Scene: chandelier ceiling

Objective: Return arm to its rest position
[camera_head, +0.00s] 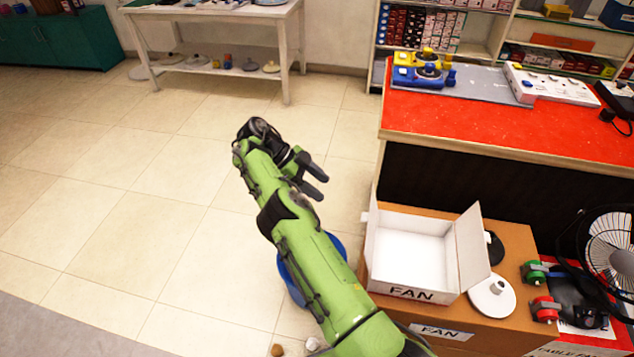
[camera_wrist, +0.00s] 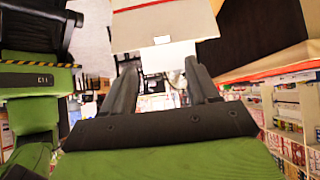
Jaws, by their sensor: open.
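My green arm reaches up and forward over the tiled floor in the head view. My gripper (camera_head: 318,182) is at its far end, left of the red-topped counter, with its dark fingers apart. In the wrist view my gripper (camera_wrist: 163,85) shows two dark fingers spread, with nothing between them. The gripper is apart from the open white box and from the counter.
An open white FAN box (camera_head: 412,255) sits on a brown carton (camera_head: 520,245) at right, with a white disc (camera_head: 492,296) beside it. The red counter (camera_head: 480,128) holds tools and a power strip (camera_head: 550,86). A blue round object (camera_head: 290,275) lies partly behind my arm. Left floor is clear.

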